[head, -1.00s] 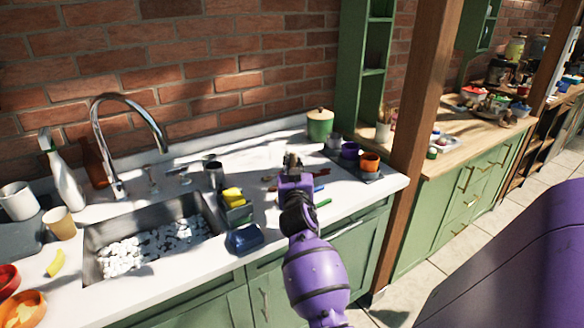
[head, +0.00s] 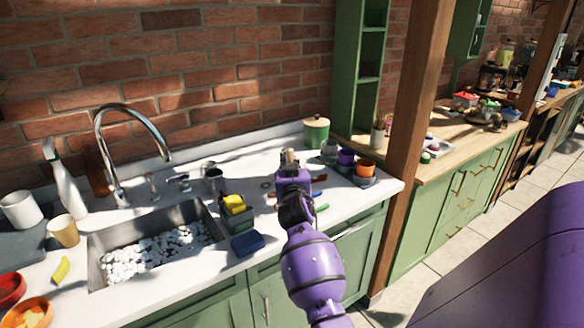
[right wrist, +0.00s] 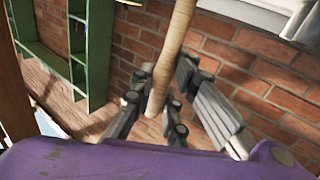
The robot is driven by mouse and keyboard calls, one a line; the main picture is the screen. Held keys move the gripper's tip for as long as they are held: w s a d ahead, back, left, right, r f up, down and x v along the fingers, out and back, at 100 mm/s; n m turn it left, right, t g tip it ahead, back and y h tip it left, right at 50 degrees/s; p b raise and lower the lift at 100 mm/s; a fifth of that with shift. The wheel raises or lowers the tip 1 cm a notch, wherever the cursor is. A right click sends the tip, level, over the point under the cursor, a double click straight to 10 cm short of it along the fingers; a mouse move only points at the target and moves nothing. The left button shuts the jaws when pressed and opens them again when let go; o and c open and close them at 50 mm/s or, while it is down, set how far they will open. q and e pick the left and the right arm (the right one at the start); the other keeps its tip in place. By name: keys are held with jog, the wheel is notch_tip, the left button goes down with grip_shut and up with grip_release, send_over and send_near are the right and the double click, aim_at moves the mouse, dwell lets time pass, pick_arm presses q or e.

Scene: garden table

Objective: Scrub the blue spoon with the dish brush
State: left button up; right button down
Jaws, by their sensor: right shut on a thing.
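My right gripper (head: 290,160) is over the counter right of the sink, shut on a light wooden handle. In the right wrist view the gripper (right wrist: 154,105) has its dark fingers on both sides of this handle, which I take to be the dish brush (right wrist: 177,40). The brush's bristle end cannot be made out clearly. Small coloured utensils lie on the counter beside and partly behind my right arm. A small blue one (head: 317,193) may be the blue spoon, but it is too small to be sure. My left gripper is not in view.
The sink (head: 160,245) with white pebble-like pieces and a tall faucet is to the left. A caddy with a yellow sponge (head: 233,203) and a blue block (head: 247,244) stand between sink and arm. A green canister (head: 316,131) and coloured cups (head: 365,168) are behind right.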

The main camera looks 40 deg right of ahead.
aim_at(290, 150)
jog(key=shift+r, duration=0.6)
jog(key=shift+r+p, duration=0.45)
jog(key=shift+r, duration=0.1)
jog(key=shift+r+p, duration=0.35)
jog(key=shift+r, duration=0.4)
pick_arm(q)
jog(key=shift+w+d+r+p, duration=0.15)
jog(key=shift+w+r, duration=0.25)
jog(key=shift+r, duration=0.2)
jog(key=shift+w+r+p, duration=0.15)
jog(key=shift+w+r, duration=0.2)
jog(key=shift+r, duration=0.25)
pick_arm(e)
jog(key=shift+r, duration=0.7)
jog(key=shift+f, duration=0.1)
